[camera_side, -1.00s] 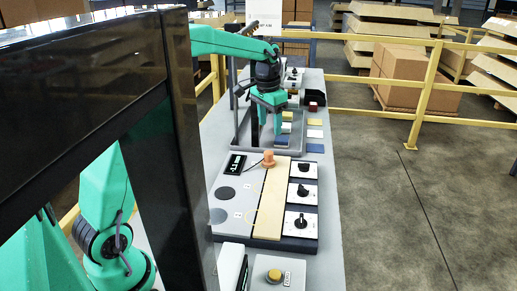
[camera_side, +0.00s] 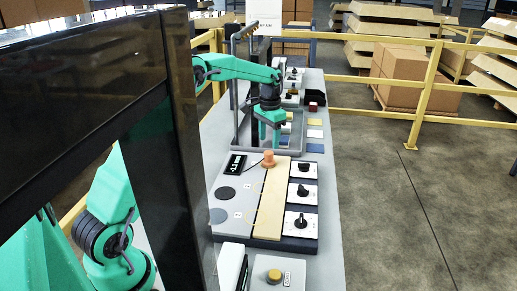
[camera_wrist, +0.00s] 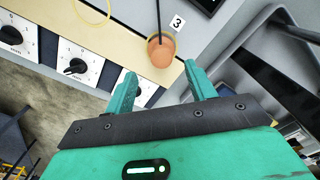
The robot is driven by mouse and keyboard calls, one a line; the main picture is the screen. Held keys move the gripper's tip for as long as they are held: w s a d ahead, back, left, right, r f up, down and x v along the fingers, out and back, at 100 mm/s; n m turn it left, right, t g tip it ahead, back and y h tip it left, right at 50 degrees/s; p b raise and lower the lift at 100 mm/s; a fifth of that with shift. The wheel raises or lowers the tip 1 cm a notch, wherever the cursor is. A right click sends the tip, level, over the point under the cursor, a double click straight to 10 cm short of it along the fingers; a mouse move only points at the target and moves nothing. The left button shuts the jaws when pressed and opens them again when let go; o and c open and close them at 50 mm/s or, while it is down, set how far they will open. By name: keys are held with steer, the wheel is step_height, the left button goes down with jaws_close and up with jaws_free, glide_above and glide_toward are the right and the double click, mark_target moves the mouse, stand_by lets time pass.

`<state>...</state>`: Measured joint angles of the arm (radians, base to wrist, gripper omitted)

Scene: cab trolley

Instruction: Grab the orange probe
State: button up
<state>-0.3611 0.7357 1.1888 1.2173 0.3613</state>
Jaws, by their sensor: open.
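The orange probe (camera_side: 268,158) stands on the panel, at the upper end of its tan strip (camera_side: 271,200) in the side view. In the wrist view the orange probe (camera_wrist: 160,51) shows as a round orange body with a dark cable, beside a tag marked 3. My gripper (camera_side: 270,143) is just beyond and above the probe in the side view. In the wrist view my gripper (camera_wrist: 160,80) is open, its two green fingers apart and empty. The probe lies a little ahead of the fingertips, roughly between their lines. I cannot tell the exact height gap.
Several dial switches (camera_side: 303,195) line the panel's right side. A small black meter (camera_side: 235,164) sits left of the probe. A grey tray (camera_side: 290,148) with coloured blocks lies behind.

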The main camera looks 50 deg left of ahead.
mark_target(269, 151)
steer(key=shift+a+f, duration=0.1)
steer(key=shift+f, duration=3.05)
steer(key=shift+w, duration=0.1)
jaws_close()
steer(key=shift+r, duration=0.2)
steer(key=shift+r, duration=0.6)
steer(key=r, duration=0.3)
steer(key=shift+d, duration=0.4)
steer(key=s+d+r, duration=0.2)
steer(key=d+r, duration=0.4)
steer(key=d, duration=0.4)
steer(key=shift+d+r, duration=0.25)
steer(key=shift+d, duration=0.1)
